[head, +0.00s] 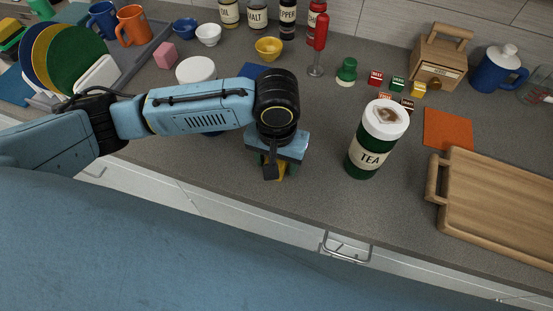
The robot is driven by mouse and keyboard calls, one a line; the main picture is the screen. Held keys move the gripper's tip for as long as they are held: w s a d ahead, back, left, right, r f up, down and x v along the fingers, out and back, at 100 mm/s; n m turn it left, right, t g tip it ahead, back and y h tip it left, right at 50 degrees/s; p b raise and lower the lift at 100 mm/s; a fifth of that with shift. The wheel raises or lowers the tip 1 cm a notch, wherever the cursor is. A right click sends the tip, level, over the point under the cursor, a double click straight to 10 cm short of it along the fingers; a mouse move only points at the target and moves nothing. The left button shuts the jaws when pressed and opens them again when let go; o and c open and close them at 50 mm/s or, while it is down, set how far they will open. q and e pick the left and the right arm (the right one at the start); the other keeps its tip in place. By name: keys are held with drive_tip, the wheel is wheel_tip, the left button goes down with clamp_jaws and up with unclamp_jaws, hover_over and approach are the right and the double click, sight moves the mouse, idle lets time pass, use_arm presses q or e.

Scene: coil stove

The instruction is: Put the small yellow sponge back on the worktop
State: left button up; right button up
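My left gripper (272,172) points down over the worktop (225,187), near its front edge. A small yellow thing, probably the yellow sponge (281,171), shows just below and behind the dark finger, with bits of green beside it. The gripper and wrist hide most of it. I cannot tell whether the fingers are closed on it or whether it touches the worktop. My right gripper is out of view.
A green TEA canister (366,157) stands just right of my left gripper. A wooden board (500,200) lies at the right. A dish rack (135,65) with plates and mugs is at the left. Bowls and jars line the back.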

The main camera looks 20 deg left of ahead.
use_arm(q)
wheel_tip(320, 180, up, 12)
drive_tip(key=p, duration=0.2)
